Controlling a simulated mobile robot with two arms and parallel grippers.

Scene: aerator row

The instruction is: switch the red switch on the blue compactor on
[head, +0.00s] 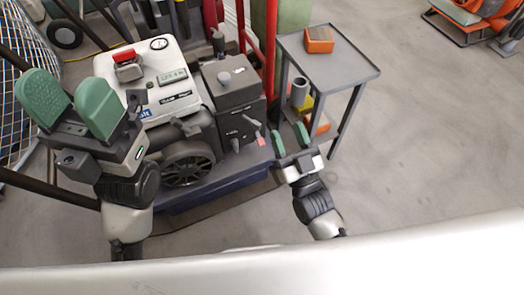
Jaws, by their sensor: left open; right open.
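A machine with a white top (178,88) and dark grey parts stands on a dark blue base (222,190); I cannot tell whether it is the blue compactor. A small lever with a pinkish-red tip (261,141) sticks out of its grey box (234,88). A red cap or handle (124,56) sits on the white top. I cannot tell which of these, if either, is the red switch. My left gripper (70,98) is open and empty, left of the machine. My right gripper (290,139) is open and empty, just right of the red-tipped lever, apparently apart from it.
A grey side table (345,62) right of the machine holds an orange box (319,39); several items sit on its lower shelf. A wire mesh (25,70) is at left.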

